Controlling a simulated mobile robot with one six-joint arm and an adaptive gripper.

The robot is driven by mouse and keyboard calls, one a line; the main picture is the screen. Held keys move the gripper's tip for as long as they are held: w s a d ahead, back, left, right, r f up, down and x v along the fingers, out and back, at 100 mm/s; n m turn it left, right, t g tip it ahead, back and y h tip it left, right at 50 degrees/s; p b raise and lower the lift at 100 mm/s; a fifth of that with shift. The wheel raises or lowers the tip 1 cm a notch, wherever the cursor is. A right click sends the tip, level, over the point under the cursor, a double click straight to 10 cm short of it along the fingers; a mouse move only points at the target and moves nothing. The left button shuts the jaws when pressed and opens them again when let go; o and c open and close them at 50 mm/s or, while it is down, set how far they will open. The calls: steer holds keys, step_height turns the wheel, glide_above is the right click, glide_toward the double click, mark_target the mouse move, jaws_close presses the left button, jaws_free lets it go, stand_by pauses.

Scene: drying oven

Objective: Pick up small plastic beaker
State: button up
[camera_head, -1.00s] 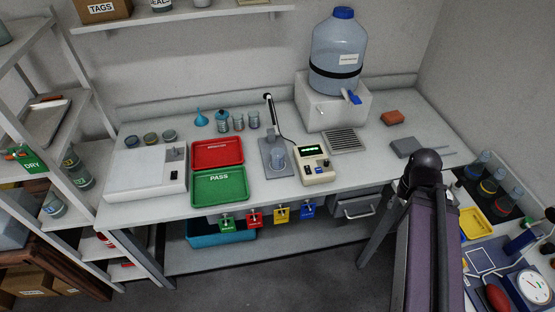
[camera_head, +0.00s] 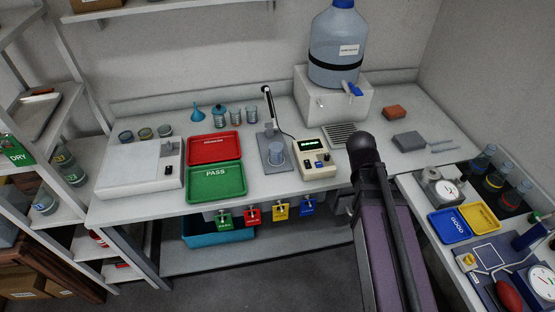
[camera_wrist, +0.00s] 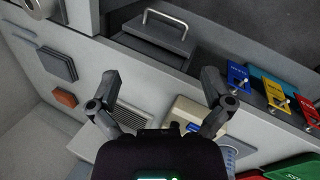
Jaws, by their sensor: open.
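A small clear bluish beaker (camera_head: 276,153) stands upright on the grey plate (camera_head: 269,168) of a probe stand on the bench. I cannot tell whether it is the beaker named in the task, as several similar vessels stand behind it, among them a clear beaker (camera_head: 235,116). In the wrist view the stand's beaker (camera_wrist: 229,156) shows partly at the lower right, beyond the right finger. My gripper (camera_wrist: 160,78) is open and empty, over the bench's front edge and apart from the beaker. In the head view my arm hides the gripper.
A meter (camera_head: 314,167) stands right of the stand. Red (camera_head: 214,149) and green (camera_head: 215,183) trays lie left of it. A big water jug (camera_head: 337,45) sits on a white block behind. A side bench (camera_head: 410,187) holds instruments.

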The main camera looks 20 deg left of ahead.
steer(key=w+a+f+n+t+h+b, duration=0.1)
steer(key=w+a+f+n+t+b, duration=0.15)
steer(key=a+n, duration=0.5)
steer(key=n+t+y+b, duration=0.1)
steer(key=n+t+b, duration=0.7)
steer(key=n, duration=0.8)
glide_toward(276, 153)
steer(key=a+r, duration=0.2)
steer(key=shift+s+d+f, duration=0.1)
steer(key=shift+s+d, duration=0.05)
steer(key=shift+s, duration=0.25)
steer(key=b+x, duration=0.3)
steer(key=x, duration=0.5)
steer(key=shift+w+f, duration=0.1)
steer(key=shift+w, duration=0.25)
